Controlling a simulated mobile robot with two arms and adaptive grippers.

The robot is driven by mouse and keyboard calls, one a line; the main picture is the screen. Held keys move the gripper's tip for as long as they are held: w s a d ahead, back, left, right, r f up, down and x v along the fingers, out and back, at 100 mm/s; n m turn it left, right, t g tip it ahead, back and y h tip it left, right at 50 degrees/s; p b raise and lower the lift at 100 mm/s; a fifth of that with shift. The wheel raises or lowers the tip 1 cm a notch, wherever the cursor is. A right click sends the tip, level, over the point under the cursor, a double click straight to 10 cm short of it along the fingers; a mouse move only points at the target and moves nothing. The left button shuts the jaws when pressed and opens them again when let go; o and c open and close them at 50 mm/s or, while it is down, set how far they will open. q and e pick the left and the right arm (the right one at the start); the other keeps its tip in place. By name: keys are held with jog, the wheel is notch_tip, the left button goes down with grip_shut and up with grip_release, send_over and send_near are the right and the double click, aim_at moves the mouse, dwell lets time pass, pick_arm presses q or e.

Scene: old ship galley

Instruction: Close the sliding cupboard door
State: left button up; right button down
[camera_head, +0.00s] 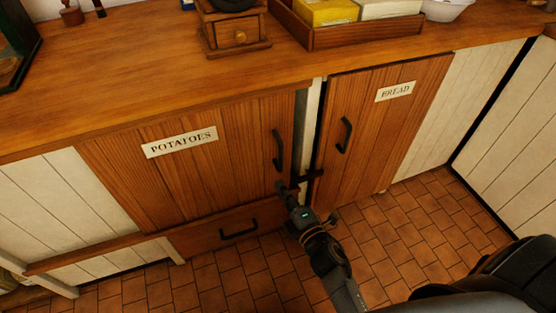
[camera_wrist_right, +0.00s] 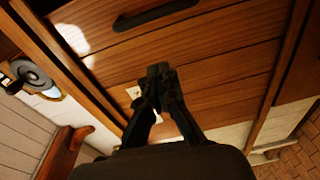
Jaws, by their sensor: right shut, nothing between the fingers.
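The wide wooden cupboard door marked POTATOES (camera_head: 215,165) has a dark upright handle (camera_head: 278,150) near its right edge. A narrower wooden door marked BREAD (camera_head: 375,130) stands to its right, with its own dark handle (camera_head: 345,135). A pale upright strip and a narrow dark gap (camera_head: 317,130) show between the doors. My right gripper (camera_head: 283,188) is shut and empty, by the lower right part of the POTATOES door, below its handle. In the right wrist view its fingers (camera_wrist_right: 158,75) point at wood; contact cannot be told. My left gripper is not in view.
A drawer with a dark handle (camera_head: 238,232) lies below the POTATOES door. The wooden counter (camera_head: 130,75) above holds a small grinder box (camera_head: 235,35) and a tray of packets (camera_head: 350,38). The tiled floor (camera_head: 415,225) in front is clear.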

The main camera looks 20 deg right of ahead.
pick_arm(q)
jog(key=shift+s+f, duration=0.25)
pick_arm(e)
jog(key=w+d, duration=0.2)
jog(key=w, duration=0.7)
jog(key=shift+n, duration=0.3)
jog(key=shift+w+r, duration=0.1)
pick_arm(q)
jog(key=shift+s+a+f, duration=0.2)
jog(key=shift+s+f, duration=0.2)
pick_arm(e)
jog(key=d, duration=0.4)
jog(key=shift+d, duration=0.4)
